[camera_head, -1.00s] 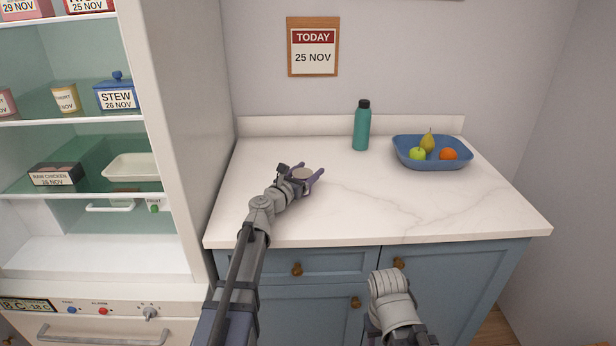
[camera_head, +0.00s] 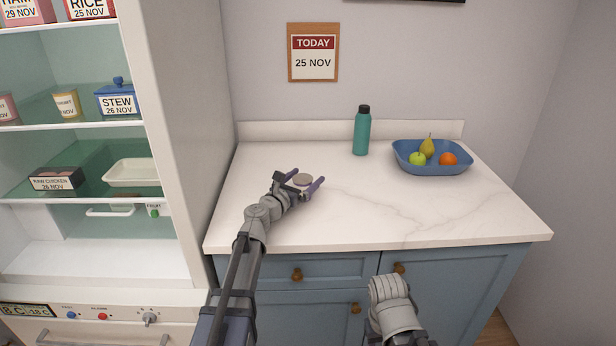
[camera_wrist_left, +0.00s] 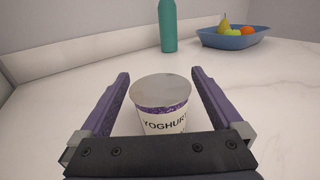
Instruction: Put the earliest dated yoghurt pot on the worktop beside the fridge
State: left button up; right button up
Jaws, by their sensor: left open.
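A yoghurt pot (camera_wrist_left: 163,108) with a grey lid, a purple band and a label reading YOGHURT stands upright on the white worktop (camera_head: 400,205). Its date is hidden behind the gripper body in the left wrist view. In the head view mostly its lid (camera_head: 303,179) shows. My left gripper (camera_head: 304,184) is open, with one purple finger on each side of the pot. In the left wrist view a gap shows between the pot and each finger. Two more small pots, a yellowish one (camera_head: 66,104) and a pink one (camera_head: 7,107), stand on a fridge shelf. My right gripper is out of view.
The open fridge (camera_head: 184,120) stands left of the worktop. A teal bottle (camera_head: 362,131) and a blue fruit tray (camera_head: 432,169) stand towards the back. A wall calendar (camera_head: 313,53) reads TODAY 25 NOV. The worktop's front right is clear.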

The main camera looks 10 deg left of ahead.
pick_arm(q)
jog(key=v, duration=1)
jog(key=shift+s, duration=0.15)
